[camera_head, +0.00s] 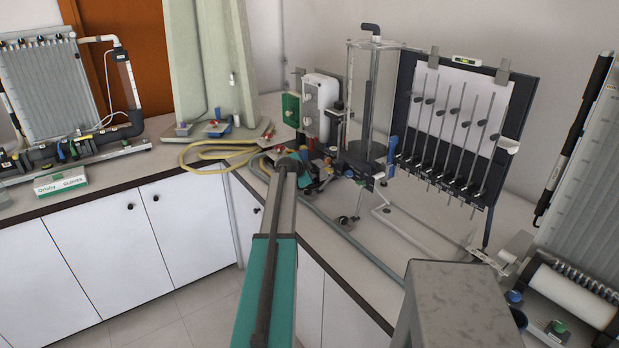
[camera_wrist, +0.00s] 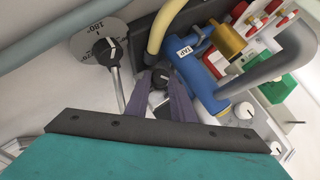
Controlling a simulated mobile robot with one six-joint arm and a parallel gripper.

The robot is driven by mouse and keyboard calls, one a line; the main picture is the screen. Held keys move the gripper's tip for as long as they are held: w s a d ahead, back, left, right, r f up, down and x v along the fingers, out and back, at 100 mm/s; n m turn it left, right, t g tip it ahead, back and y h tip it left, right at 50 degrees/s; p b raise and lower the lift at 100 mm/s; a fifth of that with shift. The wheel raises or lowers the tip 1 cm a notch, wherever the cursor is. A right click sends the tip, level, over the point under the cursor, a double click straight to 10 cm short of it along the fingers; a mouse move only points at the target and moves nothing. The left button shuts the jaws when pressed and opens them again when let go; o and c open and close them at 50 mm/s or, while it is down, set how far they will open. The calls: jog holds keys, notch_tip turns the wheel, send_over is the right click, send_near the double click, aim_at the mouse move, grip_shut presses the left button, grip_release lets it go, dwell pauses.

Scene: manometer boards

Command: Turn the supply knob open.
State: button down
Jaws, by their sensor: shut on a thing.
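My gripper (camera_wrist: 160,88) shows in the wrist view as two purple fingers on a dark bar. They are shut on a small black knob (camera_wrist: 158,79) with a white pointer mark, taken here as the supply knob; no label on it can be read. A blue pipe fitting marked TAP (camera_wrist: 198,66) stands just right of the fingers. In the head view my arm reaches to the bench by the clear tank (camera_head: 362,100), and its end hides the knob and the fingertips.
A second black knob on a grey angle dial (camera_wrist: 108,48) is at upper left in the wrist view. A yellow hose (camera_wrist: 158,28) runs close above the fingers. A manometer board (camera_head: 455,125) stands right of the tank. Grey hose (camera_head: 335,235) lies along the bench front.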

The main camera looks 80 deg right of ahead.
jog(key=shift+d+r+n+y+b, duration=0.1)
jog(key=shift+d+n+y+b, duration=0.1)
jog(key=shift+n+y+b, duration=0.15)
jog(key=shift+g, duration=0.3)
jog(key=c, duration=1.5)
grip_release()
jog(key=shift+w, duration=0.15)
